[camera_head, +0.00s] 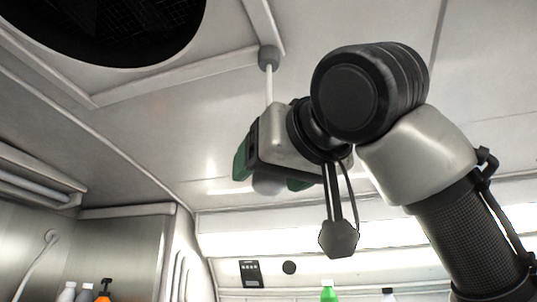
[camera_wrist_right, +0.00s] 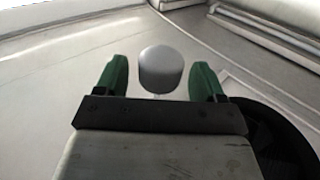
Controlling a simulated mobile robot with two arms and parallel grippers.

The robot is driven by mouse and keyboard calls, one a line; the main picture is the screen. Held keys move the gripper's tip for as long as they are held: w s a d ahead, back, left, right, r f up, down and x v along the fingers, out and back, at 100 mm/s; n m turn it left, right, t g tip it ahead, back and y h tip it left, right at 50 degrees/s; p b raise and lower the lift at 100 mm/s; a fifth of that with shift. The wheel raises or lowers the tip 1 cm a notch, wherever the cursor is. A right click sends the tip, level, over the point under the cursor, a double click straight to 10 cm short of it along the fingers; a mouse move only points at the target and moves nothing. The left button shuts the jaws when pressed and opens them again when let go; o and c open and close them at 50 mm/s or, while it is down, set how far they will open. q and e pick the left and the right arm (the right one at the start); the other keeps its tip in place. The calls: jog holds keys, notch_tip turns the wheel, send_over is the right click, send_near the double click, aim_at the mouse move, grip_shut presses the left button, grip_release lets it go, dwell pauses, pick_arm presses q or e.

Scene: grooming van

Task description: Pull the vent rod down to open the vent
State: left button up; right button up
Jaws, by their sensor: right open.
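The vent rod (camera_head: 268,90) is thin and pale and hangs from a grey ceiling mount (camera_head: 268,58). Its middle is hidden behind my right gripper. Its grey rounded knob (camera_head: 269,186) shows just below the gripper body. My right gripper (camera_head: 270,174) is open, with green fingers on either side of the knob. In the right wrist view the knob (camera_wrist_right: 160,68) sits between the two fingers, with a visible gap on each side. The vent (camera_head: 105,25) is a dark round opening at the upper left. My left gripper is not in view.
White ceiling panels and ribs (camera_head: 180,78) surround the rod. Bottles, including a green one (camera_head: 329,291) and an orange one (camera_head: 103,292), stand low at the back and left. A dark wall panel (camera_head: 249,273) is behind. The space below the gripper looks clear.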

jog(key=shift+w+a, duration=0.2)
jog(key=shift+w, duration=0.25)
grip_shut()
notch_tip(320, 180, down, 7)
jog(key=b, duration=0.6)
jog(key=shift+r, duration=0.2)
jog(key=shift+a, duration=0.1)
grip_release()
jog(key=shift+s, duration=0.1)
